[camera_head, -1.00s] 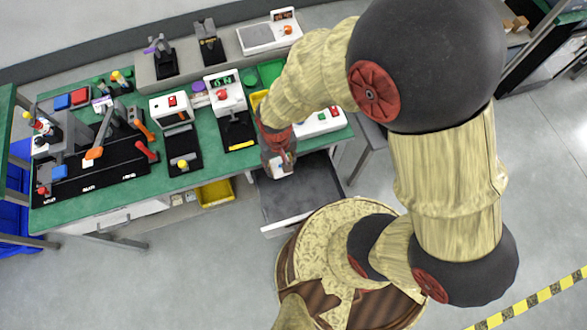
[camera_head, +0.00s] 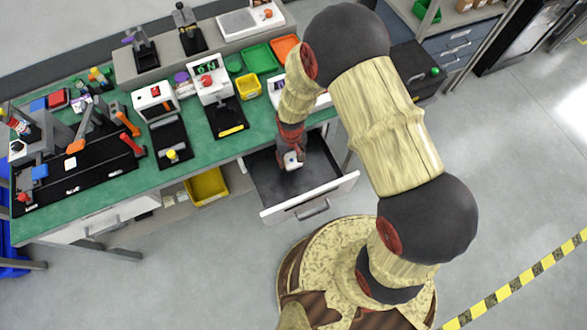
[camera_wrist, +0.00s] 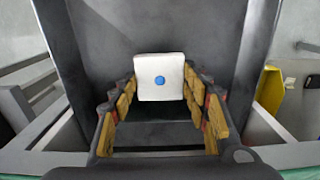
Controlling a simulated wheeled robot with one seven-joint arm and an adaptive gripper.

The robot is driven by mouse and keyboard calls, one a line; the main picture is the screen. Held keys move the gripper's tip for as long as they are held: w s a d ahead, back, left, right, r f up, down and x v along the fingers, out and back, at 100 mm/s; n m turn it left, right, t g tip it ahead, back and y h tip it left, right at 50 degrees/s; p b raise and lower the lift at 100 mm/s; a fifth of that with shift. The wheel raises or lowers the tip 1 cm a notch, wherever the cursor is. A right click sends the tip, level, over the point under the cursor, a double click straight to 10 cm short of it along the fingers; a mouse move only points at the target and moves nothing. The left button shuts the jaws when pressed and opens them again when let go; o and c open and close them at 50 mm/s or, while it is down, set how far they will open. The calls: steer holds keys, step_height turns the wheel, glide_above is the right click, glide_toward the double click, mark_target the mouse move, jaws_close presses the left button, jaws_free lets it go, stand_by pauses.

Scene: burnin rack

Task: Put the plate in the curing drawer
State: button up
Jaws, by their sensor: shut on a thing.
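The plate (camera_wrist: 160,78) is a small white square with a blue dot on its face. It also shows in the head view (camera_head: 292,161). My gripper (camera_wrist: 160,95) is shut on the plate, with a finger at each side of it. The curing drawer (camera_head: 312,205) is pulled out from under the green table, with a dark floor and pale walls. My gripper and the plate are over the drawer's interior. I cannot tell whether the plate touches the drawer floor.
The green table (camera_head: 205,155) holds presses, tools and several coloured bins along its length. A yellow bin (camera_head: 206,187) sits below the table, left of the drawer. Another closed drawer (camera_head: 105,218) is at the lower left.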

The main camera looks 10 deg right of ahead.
mark_target(291, 167)
step_height(291, 167, down, 7)
steer(key=shift+f+b, duration=0.2)
steer(key=shift+b, duration=0.75)
steer(key=shift+f, duration=0.2)
steer(key=o, duration=1.1)
steer(key=shift+r, duration=0.15)
